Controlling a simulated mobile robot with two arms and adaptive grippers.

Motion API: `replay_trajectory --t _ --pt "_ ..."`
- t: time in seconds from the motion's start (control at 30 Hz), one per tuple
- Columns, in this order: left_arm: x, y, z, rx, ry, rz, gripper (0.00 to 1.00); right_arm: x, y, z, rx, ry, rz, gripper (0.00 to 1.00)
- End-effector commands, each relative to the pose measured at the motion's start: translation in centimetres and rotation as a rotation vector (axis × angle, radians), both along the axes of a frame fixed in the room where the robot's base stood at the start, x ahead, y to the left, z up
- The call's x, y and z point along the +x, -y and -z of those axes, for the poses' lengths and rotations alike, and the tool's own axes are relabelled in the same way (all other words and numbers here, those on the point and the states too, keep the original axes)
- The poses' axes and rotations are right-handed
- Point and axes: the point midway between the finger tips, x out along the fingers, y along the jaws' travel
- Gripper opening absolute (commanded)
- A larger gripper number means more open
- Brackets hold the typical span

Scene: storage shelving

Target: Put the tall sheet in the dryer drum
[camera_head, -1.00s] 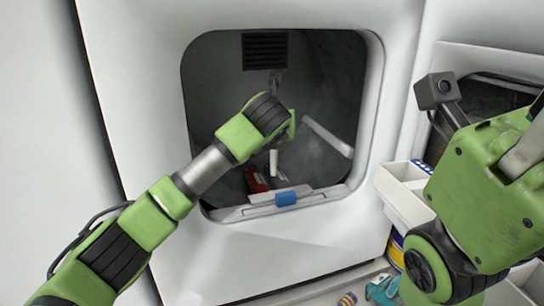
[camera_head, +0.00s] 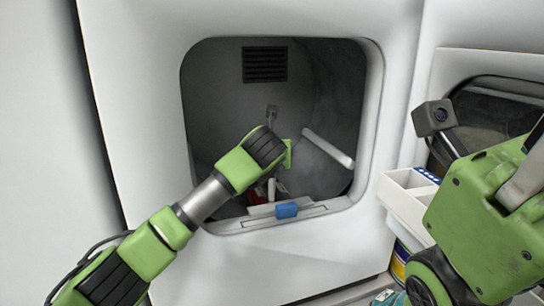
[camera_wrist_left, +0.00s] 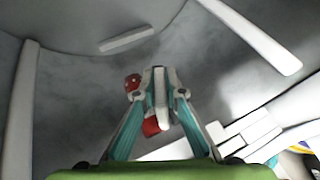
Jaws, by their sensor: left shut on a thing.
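My left gripper (camera_head: 277,182) reaches through the square opening of the dryer drum (camera_head: 225,85) and is low inside it, near the front lip. In the left wrist view, the teal fingers of my left gripper (camera_wrist_left: 158,95) are shut on a narrow pale piece, which looks like the tall sheet (camera_wrist_left: 160,90) seen edge-on. In the head view the held sheet (camera_head: 272,188) shows as a small white strip below my wrist; the rest is hidden. My right arm is at the right, its gripper out of sight.
A red object (camera_wrist_left: 151,126) lies in the drum beneath the fingers. A white drum bar (camera_head: 328,148) is right of my wrist. A blue latch (camera_head: 287,210) sits on the opening's lower lip. A white caddy (camera_head: 405,195) stands at the right, near a second machine door.

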Motion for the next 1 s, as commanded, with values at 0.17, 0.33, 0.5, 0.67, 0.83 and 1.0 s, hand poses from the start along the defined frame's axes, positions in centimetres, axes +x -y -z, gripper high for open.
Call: replay_trajectory --t 0.17,0.33,0.5,0.67,0.83,1.0 --pt "0.0 0.0 0.4 0.001 0.0 0.0 0.21 0.0 0.0 0.0 0.0 0.0 0.0 0.24" --pt "0.0 0.0 0.3 0.001 0.0 0.0 0.27 0.0 0.0 0.0 0.0 0.0 0.0 0.24" --pt "0.0 0.0 0.3 0.001 0.0 0.0 0.27 0.0 0.0 0.0 0.0 0.0 0.001 0.24" --pt "0.0 0.1 -0.7 -0.002 0.002 0.001 0.27 0.0 0.0 0.0 0.0 0.0 0.001 0.24" --pt "-1.7 -0.2 -2.2 0.001 0.001 0.002 0.27 0.0 0.0 -1.4 0.0 0.0 0.001 0.24" --pt "-4.5 -0.3 -3.7 0.002 0.002 0.003 0.27 0.0 0.0 -3.1 0.0 0.0 0.001 0.24"
